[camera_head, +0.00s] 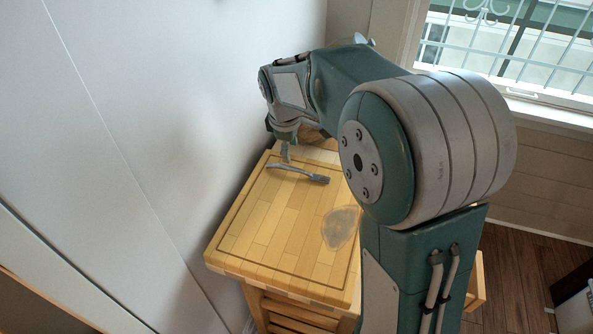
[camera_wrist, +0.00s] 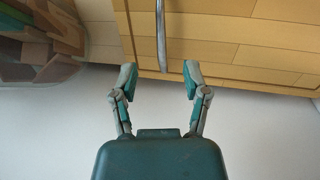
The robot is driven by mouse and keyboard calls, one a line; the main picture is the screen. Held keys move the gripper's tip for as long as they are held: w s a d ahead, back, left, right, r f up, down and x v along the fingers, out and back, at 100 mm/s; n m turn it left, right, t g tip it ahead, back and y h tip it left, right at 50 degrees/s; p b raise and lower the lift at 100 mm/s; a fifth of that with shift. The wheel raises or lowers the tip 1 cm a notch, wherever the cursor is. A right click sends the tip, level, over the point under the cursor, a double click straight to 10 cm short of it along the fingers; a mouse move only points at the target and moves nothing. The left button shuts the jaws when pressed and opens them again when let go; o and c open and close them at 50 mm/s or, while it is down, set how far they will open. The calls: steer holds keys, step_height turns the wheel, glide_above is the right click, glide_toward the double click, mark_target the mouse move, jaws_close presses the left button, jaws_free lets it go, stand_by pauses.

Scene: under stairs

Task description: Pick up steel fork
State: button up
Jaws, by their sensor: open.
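The steel fork (camera_head: 298,172) lies on the wooden top (camera_head: 255,225), its tined end to the right and its handle end to the left. My gripper (camera_head: 286,155) is above the fork's handle, pointing down; whether it touches is not clear. In the wrist view, the fork's handle (camera_wrist: 161,38) runs down from the top edge and ends between the fingertips of my gripper (camera_wrist: 160,78). The fingers are spread, with a gap on both sides of the handle. The tined end is outside the wrist view.
A grey, flat-looking patch (camera_head: 340,226) lies on the wooden top, right of centre. A brownish object (camera_head: 318,143), partly hidden by my arm, stands at the back; a bowl-like container (camera_wrist: 40,45) shows in the wrist view. The white wall (camera_head: 150,130) is close on the left.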

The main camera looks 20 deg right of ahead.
mark_target(293, 168)
steer(key=f, duration=0.3)
steer(key=shift+w, duration=0.25)
steer(key=f, duration=0.3)
steer(key=d+f, duration=0.1)
steer(key=f, duration=0.1)
steer(key=shift+w, duration=0.3)
jaws_close()
